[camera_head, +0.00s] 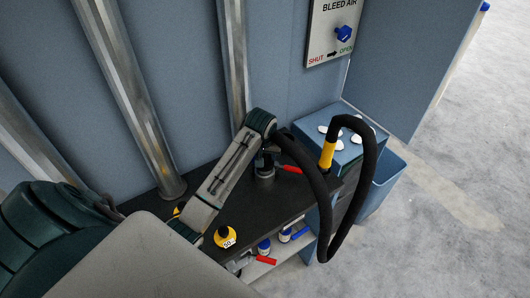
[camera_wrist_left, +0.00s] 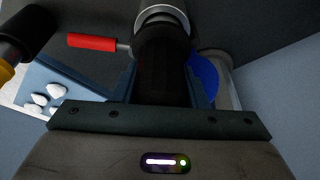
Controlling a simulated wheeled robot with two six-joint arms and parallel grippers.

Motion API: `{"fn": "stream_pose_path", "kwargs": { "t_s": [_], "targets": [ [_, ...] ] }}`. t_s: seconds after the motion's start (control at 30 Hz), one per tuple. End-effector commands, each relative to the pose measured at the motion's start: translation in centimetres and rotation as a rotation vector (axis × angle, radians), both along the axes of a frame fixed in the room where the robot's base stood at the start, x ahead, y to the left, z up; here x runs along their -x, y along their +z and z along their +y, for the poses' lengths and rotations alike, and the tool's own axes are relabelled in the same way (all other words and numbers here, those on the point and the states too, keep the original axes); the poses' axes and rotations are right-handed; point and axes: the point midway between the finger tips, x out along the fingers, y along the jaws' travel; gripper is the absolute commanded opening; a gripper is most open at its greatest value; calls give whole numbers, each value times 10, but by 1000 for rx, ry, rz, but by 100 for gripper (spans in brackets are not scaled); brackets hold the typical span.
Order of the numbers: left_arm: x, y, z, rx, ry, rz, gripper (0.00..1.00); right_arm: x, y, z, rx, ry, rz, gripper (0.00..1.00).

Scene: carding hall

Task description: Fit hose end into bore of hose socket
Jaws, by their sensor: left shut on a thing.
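My left gripper (camera_head: 264,150) is over the dark bench and shut on the black hose end, which is between the jaws (camera_wrist_left: 163,95) in the left wrist view. The black hose end (camera_wrist_left: 165,65) points to a pale metal ring (camera_wrist_left: 163,14), which looks like the rim of the hose socket. In the head view the grey socket (camera_head: 265,171) stands on the bench just below the gripper. I cannot tell whether the end is inside the bore. The hose (camera_head: 373,165) loops right to a yellow collar (camera_head: 327,155). My right gripper is not in view.
A red handle (camera_head: 290,169) sticks out beside the socket. A yellow weight (camera_head: 225,237) sits on the dark bench. White pieces lie on the blue box (camera_head: 350,152) at right. Blue-capped containers (camera_head: 284,235) stand on the lower shelf. Metal pipes (camera_head: 135,90) rise behind.

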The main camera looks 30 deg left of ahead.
Motion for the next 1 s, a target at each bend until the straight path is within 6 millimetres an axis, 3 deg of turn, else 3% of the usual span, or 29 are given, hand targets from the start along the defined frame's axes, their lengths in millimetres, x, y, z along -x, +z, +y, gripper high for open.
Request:
{"fn": "stream_pose_path", "kwargs": {
  "t_s": [1.0],
  "targets": [
    [0, -26, 0, 0, 0, 0, 11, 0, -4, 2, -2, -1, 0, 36]
  ]
}}
